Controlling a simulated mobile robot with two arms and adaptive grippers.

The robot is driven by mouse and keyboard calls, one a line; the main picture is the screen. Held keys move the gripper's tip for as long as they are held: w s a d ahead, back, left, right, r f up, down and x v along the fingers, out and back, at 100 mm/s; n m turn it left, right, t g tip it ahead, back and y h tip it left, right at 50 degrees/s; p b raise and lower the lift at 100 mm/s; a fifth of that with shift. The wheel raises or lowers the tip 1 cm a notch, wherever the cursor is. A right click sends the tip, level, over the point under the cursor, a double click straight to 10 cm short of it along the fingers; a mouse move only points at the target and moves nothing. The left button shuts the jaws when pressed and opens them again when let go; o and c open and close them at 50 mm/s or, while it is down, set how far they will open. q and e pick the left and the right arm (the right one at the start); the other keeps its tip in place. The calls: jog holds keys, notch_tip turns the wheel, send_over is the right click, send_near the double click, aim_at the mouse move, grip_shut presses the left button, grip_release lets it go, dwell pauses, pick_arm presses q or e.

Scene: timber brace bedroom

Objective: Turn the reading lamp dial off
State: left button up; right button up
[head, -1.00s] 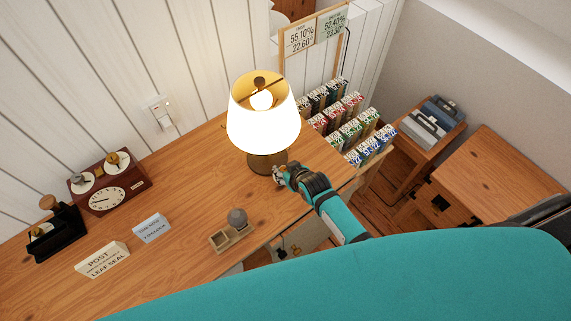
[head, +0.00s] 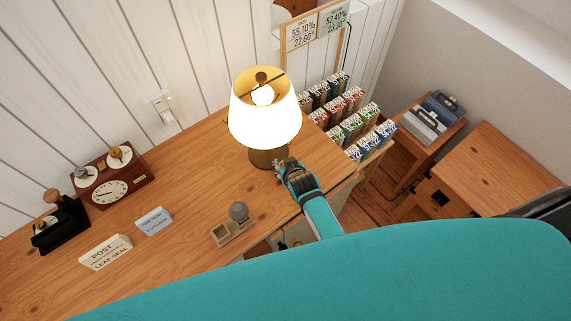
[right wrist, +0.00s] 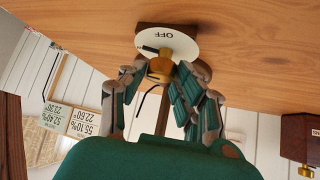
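The reading lamp (head: 264,118) stands lit at the back right of the wooden desk, with a cream shade and a brass-brown base (head: 268,156). In the right wrist view its dial is a brass knob (right wrist: 162,66) on a white disc (right wrist: 180,42). The disc carries the word OFF, upside down in the picture, and a dark mark beside the knob. My right gripper (head: 281,166) is at the front of the lamp base. Its fingers, in the right wrist view (right wrist: 163,72), are drawn in on both sides of the knob and look closed on it. My left gripper is not in view.
A rack of coloured packets (head: 340,118) stands just right of the lamp. A red-brown clock box (head: 112,190), a black stamp stand (head: 60,232), two signs and a small tray (head: 228,232) with a grey ball are on the desk. The desk between clock and lamp is clear.

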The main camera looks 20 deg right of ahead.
jog(key=o, duration=0.3)
jog(key=shift+v, duration=3.75)
